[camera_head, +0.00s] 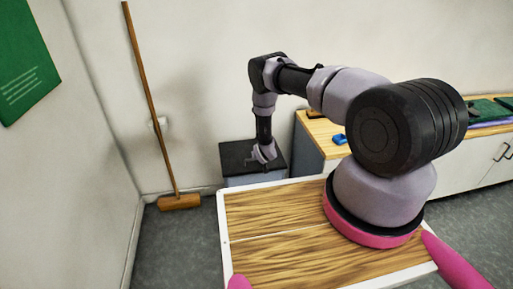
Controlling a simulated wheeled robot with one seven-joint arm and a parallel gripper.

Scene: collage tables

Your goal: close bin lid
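The bin (241,181) stands by the back wall, just beyond my wooden top, with its grey-blue body partly hidden. Its dark, flat top (234,153) looks like the lid lying level across the body; I cannot tell whether it is fully down. My gripper (266,159) points down over the right part of this dark top, touching it or very close to it. The fingers are too small and dark to show whether they are open or shut. Nothing is clearly held.
A broom (179,201) leans on the wall to the left of the bin. A cabinet with a wooden top (318,130) stands close on the right, with a small blue object (340,139) on it. Grey floor (172,245) is free at the left.

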